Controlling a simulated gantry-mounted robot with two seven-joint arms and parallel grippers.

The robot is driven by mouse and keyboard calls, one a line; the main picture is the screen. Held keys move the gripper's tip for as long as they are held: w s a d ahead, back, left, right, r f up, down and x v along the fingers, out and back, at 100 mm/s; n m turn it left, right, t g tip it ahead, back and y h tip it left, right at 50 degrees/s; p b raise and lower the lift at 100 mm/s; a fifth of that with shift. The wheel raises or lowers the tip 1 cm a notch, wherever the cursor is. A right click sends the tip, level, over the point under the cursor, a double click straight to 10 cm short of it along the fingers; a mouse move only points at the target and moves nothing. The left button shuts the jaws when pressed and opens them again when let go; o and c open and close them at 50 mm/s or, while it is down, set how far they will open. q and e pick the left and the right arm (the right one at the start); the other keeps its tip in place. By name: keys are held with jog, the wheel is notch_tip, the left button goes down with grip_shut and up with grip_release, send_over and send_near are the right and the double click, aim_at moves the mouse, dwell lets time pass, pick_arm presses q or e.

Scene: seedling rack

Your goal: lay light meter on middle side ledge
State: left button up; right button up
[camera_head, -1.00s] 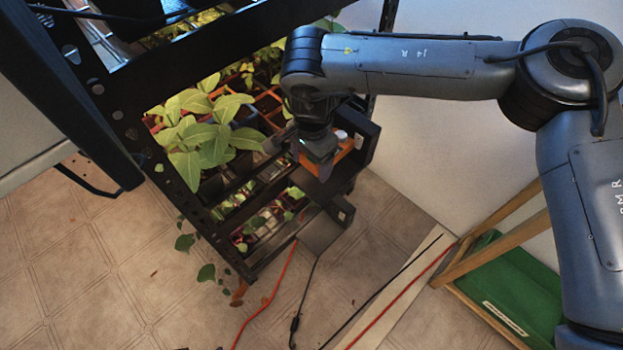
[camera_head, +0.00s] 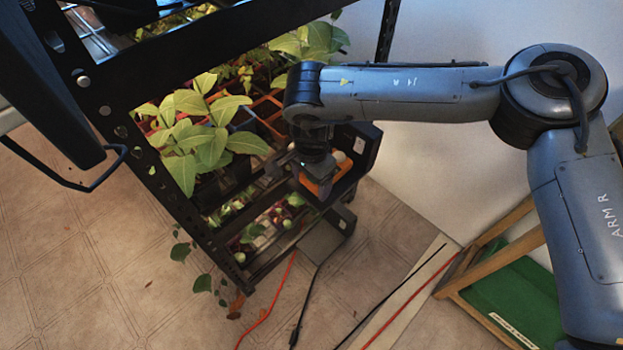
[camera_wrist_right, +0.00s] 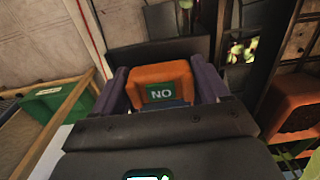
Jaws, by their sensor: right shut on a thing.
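The light meter is an orange block (camera_head: 322,186), partly hidden under my right wrist in the head view. In the right wrist view the light meter (camera_wrist_right: 160,72) shows a green label reading "NO" and sits between the two fingers. My right gripper (camera_wrist_right: 160,88) is shut on it. A dark side ledge (camera_head: 350,185) with an upright end plate juts from the rack's right end, close by the meter. I cannot tell whether the meter touches it. A dark panel (camera_wrist_right: 158,54) lies just beyond the meter in the wrist view. My left gripper is not in view.
The black rack (camera_head: 165,190) holds leafy seedlings (camera_head: 205,135) in trays left of my gripper. A lower grey ledge (camera_head: 322,243) sits below, with a cable hanging from it. A wooden frame with a green panel (camera_head: 515,300) stands at lower right, near the wall.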

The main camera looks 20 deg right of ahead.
jog(key=shift+f, duration=0.55)
jog(key=o, duration=1.2)
jog(key=shift+w, duration=0.1)
jog(key=shift+r, duration=0.3)
jog(key=shift+r+p, duration=3.15)
jog(key=shift+r, duration=3.2)
